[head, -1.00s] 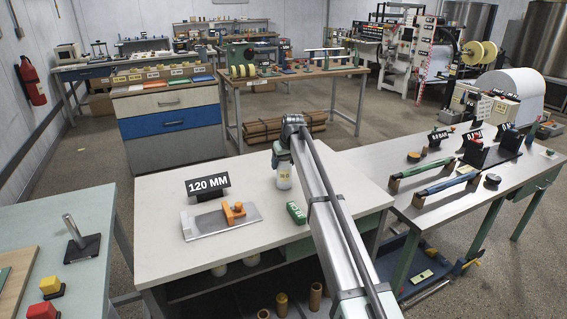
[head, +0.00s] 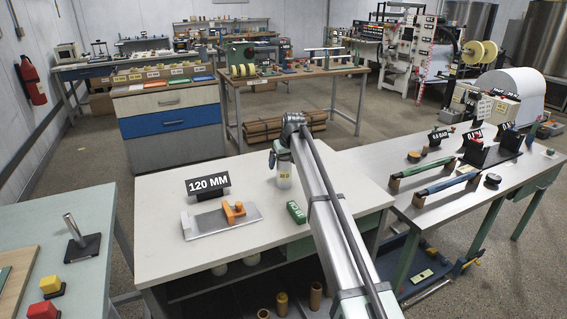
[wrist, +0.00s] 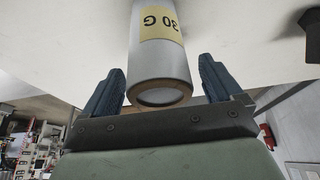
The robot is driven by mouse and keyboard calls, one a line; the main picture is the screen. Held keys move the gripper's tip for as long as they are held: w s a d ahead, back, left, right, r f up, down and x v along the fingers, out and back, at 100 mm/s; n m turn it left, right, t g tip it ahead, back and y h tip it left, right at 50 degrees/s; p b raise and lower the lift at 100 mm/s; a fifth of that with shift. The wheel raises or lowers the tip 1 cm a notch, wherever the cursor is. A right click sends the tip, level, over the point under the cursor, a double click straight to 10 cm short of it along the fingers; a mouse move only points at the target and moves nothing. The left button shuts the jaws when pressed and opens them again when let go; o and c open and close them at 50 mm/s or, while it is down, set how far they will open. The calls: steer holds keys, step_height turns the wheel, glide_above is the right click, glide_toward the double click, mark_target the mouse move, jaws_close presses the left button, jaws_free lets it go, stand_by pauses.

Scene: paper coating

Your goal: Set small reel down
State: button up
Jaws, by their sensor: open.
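The small reel (wrist: 165,50) is a whitish cylinder with a yellow label reading "30 G", upside down in the wrist view. Its round end with a brown core faces my wrist camera. In the head view the reel (head: 284,177) stands upright on the white tabletop, below the end of my arm. My gripper (wrist: 160,85) is open, with one dark blue finger on each side of the reel's near end. Gaps show between both fingers and the reel. In the head view my gripper (head: 279,157) is small and its fingers are hard to make out.
The white-topped table (head: 165,235) also holds a "120 MM" sign (head: 207,185), a metal plate (head: 205,226) with an orange piece (head: 233,211), and a green block (head: 296,212) just in front of the reel. A metal bench (head: 450,215) stands to the right.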

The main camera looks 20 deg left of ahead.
steer(key=v, duration=1.1)
steer(key=shift+r, duration=0.35)
steer(key=shift+s+d, duration=0.1)
